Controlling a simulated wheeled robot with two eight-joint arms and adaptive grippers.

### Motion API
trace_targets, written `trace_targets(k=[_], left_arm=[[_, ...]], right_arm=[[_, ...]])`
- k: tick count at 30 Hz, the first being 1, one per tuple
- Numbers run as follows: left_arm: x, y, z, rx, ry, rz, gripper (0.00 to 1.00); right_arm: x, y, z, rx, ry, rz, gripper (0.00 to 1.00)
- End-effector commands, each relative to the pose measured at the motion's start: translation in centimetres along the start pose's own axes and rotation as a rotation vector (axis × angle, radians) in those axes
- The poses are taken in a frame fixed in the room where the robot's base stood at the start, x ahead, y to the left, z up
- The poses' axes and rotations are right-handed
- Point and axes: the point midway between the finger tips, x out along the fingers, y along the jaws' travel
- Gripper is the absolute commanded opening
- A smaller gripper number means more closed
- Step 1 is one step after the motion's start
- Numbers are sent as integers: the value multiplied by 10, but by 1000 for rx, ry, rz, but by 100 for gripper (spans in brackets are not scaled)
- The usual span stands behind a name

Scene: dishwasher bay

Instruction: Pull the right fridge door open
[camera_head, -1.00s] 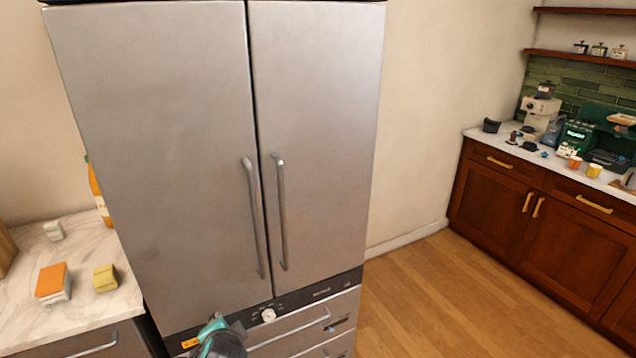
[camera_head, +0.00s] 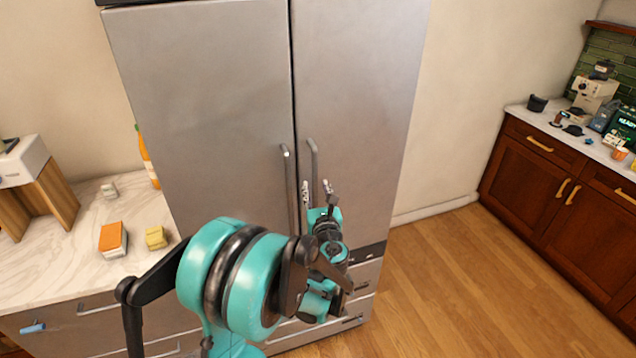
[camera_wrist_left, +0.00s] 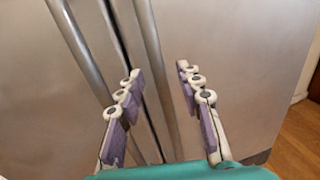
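The steel fridge has a left door (camera_head: 210,110) and a right door (camera_head: 362,90), both closed, with a dark seam between them. The right door's handle (camera_head: 313,160) is a vertical bar just right of the seam; the left door's handle (camera_head: 289,180) is just left of it. My left gripper (camera_head: 317,187) is open in front of the right door's handle. In the left wrist view, the right door's handle (camera_wrist_left: 155,65) runs between the two spread fingers of the gripper (camera_wrist_left: 158,80), touching neither visibly. The left door's handle (camera_wrist_left: 78,45) lies left of the fingers. My right gripper is not in view.
A marble counter (camera_head: 85,220) with an orange-topped block (camera_head: 112,238), a yellow block (camera_head: 156,238) and a bottle (camera_head: 147,155) is left of the fridge. Wood floor (camera_head: 440,270) is clear at right, before brown cabinets (camera_head: 530,165).

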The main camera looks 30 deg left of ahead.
Motion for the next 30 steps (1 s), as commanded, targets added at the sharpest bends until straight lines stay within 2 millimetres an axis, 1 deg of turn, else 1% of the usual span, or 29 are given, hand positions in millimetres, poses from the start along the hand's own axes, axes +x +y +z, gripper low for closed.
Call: trace_targets(k=[1, 3, 6, 10, 16, 17, 18, 20, 21, 30], left_arm=[[9, 1, 0, -1, 0, 2, 36], [18, 1, 0, -1, 0, 2, 36], [27, 0, 0, -2, 1, 1, 36], [32, 0, 0, -3, 1, 1, 36], [32, 0, 0, -3, 1, 0, 36], [32, 0, 0, -3, 1, 0, 31], [32, 0, 0, -3, 1, 0, 20], [32, 0, 0, -3, 1, 0, 4], [32, 0, 0, -3, 1, 0, 0], [32, 0, 0, -3, 1, 1, 0]], right_arm=[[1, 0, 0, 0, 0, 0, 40], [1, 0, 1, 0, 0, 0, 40], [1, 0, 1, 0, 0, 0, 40], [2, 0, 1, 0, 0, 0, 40], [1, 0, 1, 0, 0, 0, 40], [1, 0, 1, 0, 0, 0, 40], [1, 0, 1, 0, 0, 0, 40], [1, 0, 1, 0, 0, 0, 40], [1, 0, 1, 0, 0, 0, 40], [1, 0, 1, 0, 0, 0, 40]])
